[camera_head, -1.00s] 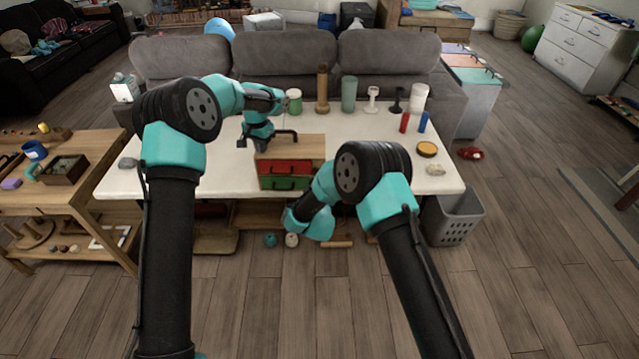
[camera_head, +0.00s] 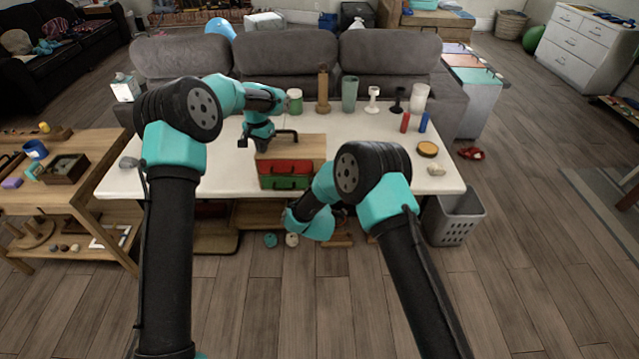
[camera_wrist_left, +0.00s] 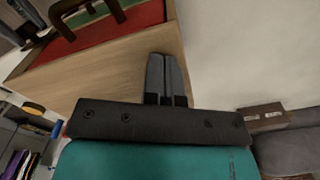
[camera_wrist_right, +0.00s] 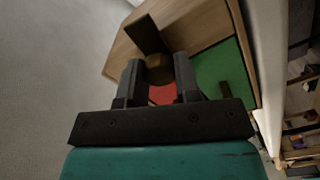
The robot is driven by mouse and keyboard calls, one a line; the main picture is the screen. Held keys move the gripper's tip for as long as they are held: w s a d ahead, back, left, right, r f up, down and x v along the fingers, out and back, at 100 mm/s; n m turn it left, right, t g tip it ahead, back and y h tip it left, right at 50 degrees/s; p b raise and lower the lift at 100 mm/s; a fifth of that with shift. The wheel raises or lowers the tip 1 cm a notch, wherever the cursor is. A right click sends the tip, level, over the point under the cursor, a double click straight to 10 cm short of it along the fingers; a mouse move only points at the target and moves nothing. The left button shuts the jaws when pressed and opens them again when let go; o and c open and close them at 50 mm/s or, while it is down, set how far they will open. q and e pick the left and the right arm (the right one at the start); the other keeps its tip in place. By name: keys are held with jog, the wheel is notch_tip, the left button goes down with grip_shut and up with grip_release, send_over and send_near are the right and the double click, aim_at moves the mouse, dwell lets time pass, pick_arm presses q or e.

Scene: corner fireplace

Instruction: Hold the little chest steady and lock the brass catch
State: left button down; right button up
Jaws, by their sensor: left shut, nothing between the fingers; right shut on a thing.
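The little chest (camera_head: 290,147) stands on the white table, with a wooden body and a red drawer front (camera_head: 285,167) above a green one (camera_head: 284,183). My left gripper (camera_wrist_left: 167,62) is shut and empty, its fingertips against or very close to the chest's plain wooden panel (camera_wrist_left: 110,75). My right gripper (camera_wrist_right: 159,75) is at the chest's front, shut on a small brown block (camera_wrist_right: 158,69), which seems to be the catch's knob. A dark flat bar (camera_wrist_right: 146,34) lies just beyond it. In the head view my right forearm hides the catch and the right gripper's fingers.
Cups and posts, including a green-grey cup (camera_head: 349,93) and a wooden post (camera_head: 322,90), stand along the table's back. Red (camera_head: 405,122) and blue (camera_head: 423,122) cylinders and a round yellow-topped piece (camera_head: 427,149) are at right. The table's left part is mostly clear.

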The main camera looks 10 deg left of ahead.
pick_arm(q)
jog(key=shift+s+f, duration=0.15)
jog(key=shift+f, duration=0.25)
pick_arm(e)
jog(key=shift+n, duration=0.9)
jog(key=o, duration=0.9)
jog(key=shift+o, duration=0.2)
jog(key=shift+s, duration=0.1)
jog(key=s+d, duration=0.1)
jog(key=s, duration=1)
jog(key=shift+s+d, duration=0.35)
jog(key=shift+s, duration=0.05)
pick_arm(q)
jog(key=shift+r, duration=0.1)
